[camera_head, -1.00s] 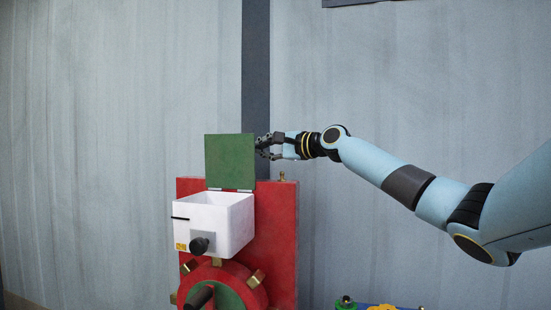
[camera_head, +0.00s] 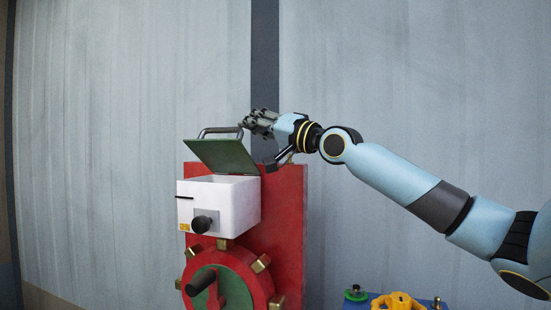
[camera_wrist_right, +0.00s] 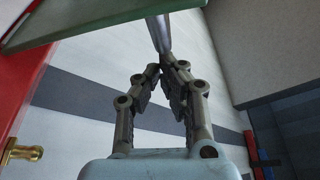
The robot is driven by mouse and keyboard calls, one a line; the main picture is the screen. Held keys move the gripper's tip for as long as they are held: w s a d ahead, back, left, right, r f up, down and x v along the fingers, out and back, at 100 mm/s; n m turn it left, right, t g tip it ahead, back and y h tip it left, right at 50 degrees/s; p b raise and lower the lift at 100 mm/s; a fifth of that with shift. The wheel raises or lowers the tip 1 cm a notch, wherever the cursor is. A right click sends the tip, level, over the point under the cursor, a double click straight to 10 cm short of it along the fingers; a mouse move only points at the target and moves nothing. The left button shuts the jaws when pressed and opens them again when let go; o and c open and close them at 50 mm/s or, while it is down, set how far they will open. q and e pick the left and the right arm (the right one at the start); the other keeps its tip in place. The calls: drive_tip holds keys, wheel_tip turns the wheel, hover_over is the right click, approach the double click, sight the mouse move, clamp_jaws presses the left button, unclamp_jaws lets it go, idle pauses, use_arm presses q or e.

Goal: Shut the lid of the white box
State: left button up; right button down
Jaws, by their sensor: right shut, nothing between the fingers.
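The white box (camera_head: 218,208) is fixed to the front of a red panel, its top partly open. Its green lid (camera_head: 222,156) is hinged at the back and tilts forward over the box, partway down. A grey metal handle (camera_head: 215,131) stands on the lid's outer side. My right gripper (camera_head: 258,122) is shut and empty at the handle's right end, above and beside the lid. In the right wrist view the fingertips (camera_wrist_right: 164,66) are close to the handle bar (camera_wrist_right: 158,34), and the lid edge (camera_wrist_right: 100,18) crosses the top. Whether they touch is unclear. My left gripper is out of view.
The red panel (camera_head: 287,220) stands behind the box. Below the box is a red and green wheel (camera_head: 232,275) with brass pegs and a dark crank. A yellow piece (camera_head: 398,301) lies at the bottom right. Space left of the box is clear.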

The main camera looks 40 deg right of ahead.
sight(242, 144)
drive_tip(key=a+f+n+y+b, duration=0.1)
drive_tip(key=n+b, duration=0.1)
drive_tip(key=b, duration=0.1)
drive_tip(key=s+a+f+n+y+b, duration=0.1)
drive_tip(key=n+b, duration=0.1)
drive_tip(key=s+a+f+n+b, duration=0.1)
drive_tip(key=a+n+b, duration=0.1)
drive_tip(key=b, duration=0.1)
drive_tip(key=shift+f+y+b, duration=0.3)
drive_tip(key=shift+f+y, duration=0.05)
drive_tip(key=shift+y, duration=0.05)
drive_tip(key=shift+s+a+f+n+b, duration=0.2)
drive_tip(key=shift+n+b, duration=0.15)
drive_tip(key=shift+n, duration=0.25)
drive_tip(key=shift+s+a+f+b, duration=0.2)
drive_tip(key=shift+a+f+b, duration=0.2)
drive_tip(key=shift+b, duration=0.4)
drive_tip(key=shift+r, duration=0.15)
